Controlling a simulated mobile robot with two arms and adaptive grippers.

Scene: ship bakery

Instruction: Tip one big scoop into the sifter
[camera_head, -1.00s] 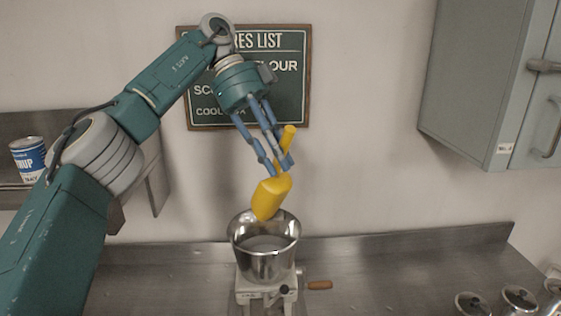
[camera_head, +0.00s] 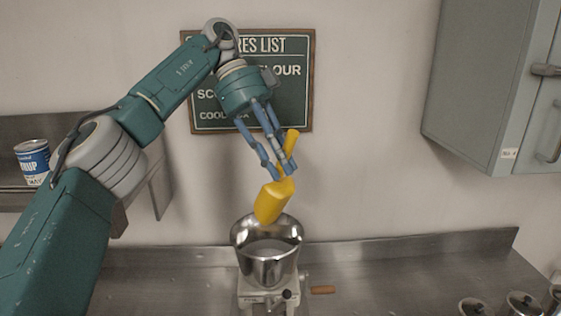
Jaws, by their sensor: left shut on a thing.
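My left gripper (camera_head: 281,172) is shut on the yellow scoop (camera_head: 272,201). The scoop hangs over the sifter (camera_head: 268,268) with its bowl end pointing down and its handle up between my fingers. The scoop's lower end overlaps the far inside of the sifter's bowl in the picture; I cannot tell its exact height. The sifter is a shiny metal bowl on a pale base with a wooden-handled crank (camera_head: 322,289). A pale greyish surface shows inside the bowl. What the scoop holds is hidden. My right gripper is not in view.
The steel counter (camera_head: 400,275) is clear around the sifter. Several lidded metal canisters (camera_head: 524,303) stand at the lower right. A grey cabinet (camera_head: 480,75) hangs at upper right. A blue syrup can (camera_head: 33,162) sits on the left shelf. A green sign (camera_head: 295,105) hangs behind my arm.

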